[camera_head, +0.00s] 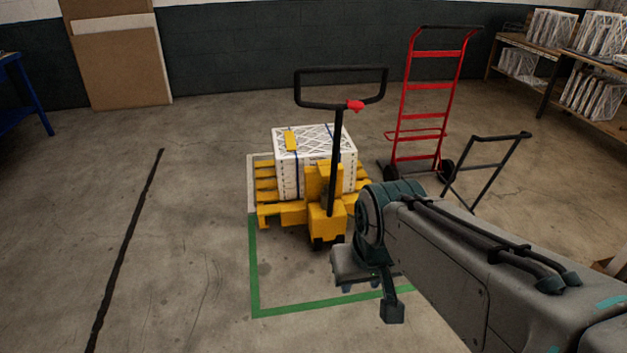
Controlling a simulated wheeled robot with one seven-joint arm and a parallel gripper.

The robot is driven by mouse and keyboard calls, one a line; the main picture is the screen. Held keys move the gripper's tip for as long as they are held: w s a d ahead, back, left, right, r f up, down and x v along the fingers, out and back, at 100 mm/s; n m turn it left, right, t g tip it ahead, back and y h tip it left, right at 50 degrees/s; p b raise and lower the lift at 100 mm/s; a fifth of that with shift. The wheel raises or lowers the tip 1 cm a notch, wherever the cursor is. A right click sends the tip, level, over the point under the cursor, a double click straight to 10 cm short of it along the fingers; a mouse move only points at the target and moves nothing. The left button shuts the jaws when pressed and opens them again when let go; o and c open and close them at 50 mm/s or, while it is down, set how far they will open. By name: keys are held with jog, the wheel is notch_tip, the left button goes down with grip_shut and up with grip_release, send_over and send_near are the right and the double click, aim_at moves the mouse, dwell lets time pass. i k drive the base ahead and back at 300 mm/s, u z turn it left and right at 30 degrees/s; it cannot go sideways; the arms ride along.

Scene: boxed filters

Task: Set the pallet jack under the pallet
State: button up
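The yellow pallet jack (325,222) stands upright in the middle of the view. Its black loop handle (341,71) has a red lever (355,105) and rises on a black shaft. The yellow slatted pallet (266,184) lies directly behind the jack, bearing a strapped stack of white boxed filters (288,163). The jack's body is close against the pallet's near side; I cannot see its forks or how far under they reach. My gripper (383,300) is low, right of and nearer than the jack, apart from the handle. Its fingers are partly hidden, so its opening is unclear.
Green tape (253,275) marks the floor around the jack. A red hand truck (431,100) and a dark-framed cart (487,168) stand to the right. Shelves (545,48) with filters are at back right. The left floor is clear, with a black line (129,245).

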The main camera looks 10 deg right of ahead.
aim_at(327, 217)
jog(key=u, duration=0.1)
jog(key=i, duration=1.2)
jog(key=z, duration=0.1)
